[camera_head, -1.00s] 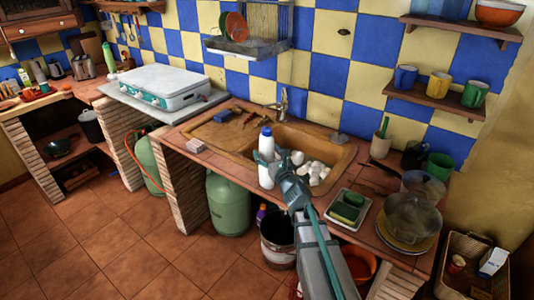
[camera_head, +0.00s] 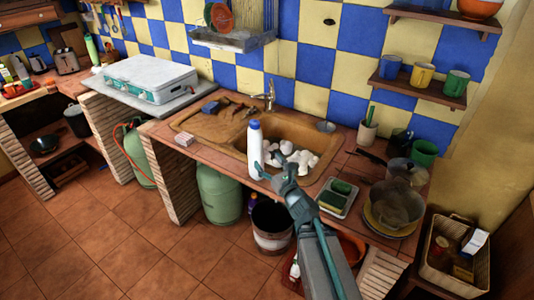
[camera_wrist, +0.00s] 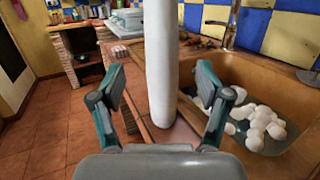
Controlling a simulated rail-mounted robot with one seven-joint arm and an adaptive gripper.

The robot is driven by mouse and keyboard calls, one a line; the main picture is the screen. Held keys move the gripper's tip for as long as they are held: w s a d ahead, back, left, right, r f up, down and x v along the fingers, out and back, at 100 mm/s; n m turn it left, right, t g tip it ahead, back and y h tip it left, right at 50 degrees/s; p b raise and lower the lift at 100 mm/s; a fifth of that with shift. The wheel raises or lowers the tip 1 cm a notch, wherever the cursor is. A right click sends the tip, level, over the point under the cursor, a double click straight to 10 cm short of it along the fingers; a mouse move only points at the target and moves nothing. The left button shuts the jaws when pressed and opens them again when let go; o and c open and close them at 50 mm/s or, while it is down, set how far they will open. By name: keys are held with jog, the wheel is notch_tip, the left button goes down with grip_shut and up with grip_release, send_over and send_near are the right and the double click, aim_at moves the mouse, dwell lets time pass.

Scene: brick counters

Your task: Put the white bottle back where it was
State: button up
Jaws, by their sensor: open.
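The white bottle (camera_head: 254,150) with a blue cap stands upright on the narrow front strip of the counter, at the front edge of the sink (camera_head: 312,139). In the wrist view the white bottle (camera_wrist: 161,70) rises straight ahead, its top out of frame and its base on the tiled strip. My gripper (camera_head: 272,170) is just to the right of the bottle in the head view. In the wrist view my gripper (camera_wrist: 158,95) is open, with one finger on each side of the bottle's line and visible gaps between them and it.
A sponge tray (camera_head: 338,198) and pots (camera_head: 395,207) stand on the counter to the right. A bucket (camera_head: 272,228) and a green gas cylinder (camera_head: 220,193) are below the counter. Open floor lies in front.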

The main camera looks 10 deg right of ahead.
jog(key=shift+p+v, duration=1)
jog(key=shift+p, duration=2.1)
jog(key=shift+r, duration=0.1)
jog(key=s+a+f+n+g+y, duration=0.5)
jog(key=s+a+f+n+g, duration=0.3)
jog(key=a+f+n, duration=0.5)
jog(key=s+a+f+n+g, duration=0.3)
jog(key=s+f+n+g, duration=0.35)
jog(key=s+f, duration=0.65)
jog(key=s+d+f+n+g+h, duration=0.1)
jog(key=s+f+n+g+h, duration=0.2)
jog(key=s, duration=0.4)
jog(key=s+d+f+n+g+h, duration=0.1)
jog(key=s+d+f+n+g, duration=0.15)
jog(key=s+f+g, duration=0.35)
jog(key=s+d+f+n+g+h, duration=0.2)
jog(key=s+d+n+h, duration=0.4)
jog(key=s+d, duration=0.3)
jog(key=s+f+n, duration=0.1)
jog(key=s, duration=0.3)
jog(key=shift+d+n, duration=0.2)
jog(key=shift+n, duration=0.1)
